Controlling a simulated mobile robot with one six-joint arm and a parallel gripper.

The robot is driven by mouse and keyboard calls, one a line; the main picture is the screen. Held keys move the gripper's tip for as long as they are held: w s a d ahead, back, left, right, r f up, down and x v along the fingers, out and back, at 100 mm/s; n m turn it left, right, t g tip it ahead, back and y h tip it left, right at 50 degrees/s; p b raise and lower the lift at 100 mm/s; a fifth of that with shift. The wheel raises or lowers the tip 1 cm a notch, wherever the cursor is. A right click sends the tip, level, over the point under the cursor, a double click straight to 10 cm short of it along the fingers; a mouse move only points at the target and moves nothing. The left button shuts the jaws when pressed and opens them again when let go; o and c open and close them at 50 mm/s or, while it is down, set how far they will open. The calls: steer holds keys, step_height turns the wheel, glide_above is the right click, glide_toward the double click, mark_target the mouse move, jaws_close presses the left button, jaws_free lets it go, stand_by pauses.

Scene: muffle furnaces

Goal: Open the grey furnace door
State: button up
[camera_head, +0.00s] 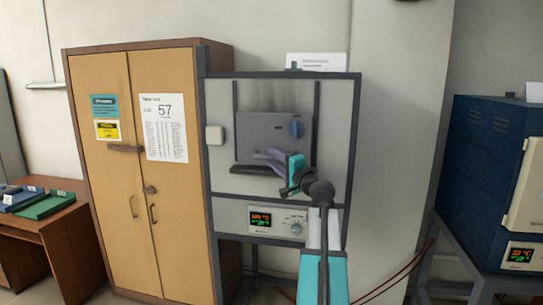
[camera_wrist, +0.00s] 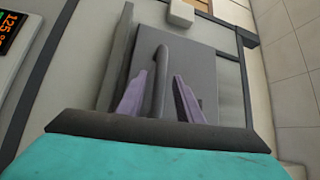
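My gripper (camera_head: 258,159) is in front of the door's lower part. In the wrist view the purple fingers of my gripper (camera_wrist: 160,76) are spread, one on each side of the handle. I cannot tell whether they touch it.
A control panel (camera_head: 274,221) with a lit display is below the door. Upright rails (camera_head: 317,98) rise above the door's sides. A wooden cabinet (camera_head: 105,190) stands close at the left, and a blue furnace (camera_head: 475,180) is at the right. A desk with trays (camera_head: 45,205) is far left.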

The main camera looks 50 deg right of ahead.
steer(key=shift+w+d, duration=0.15)
steer(key=shift+w, duration=0.55)
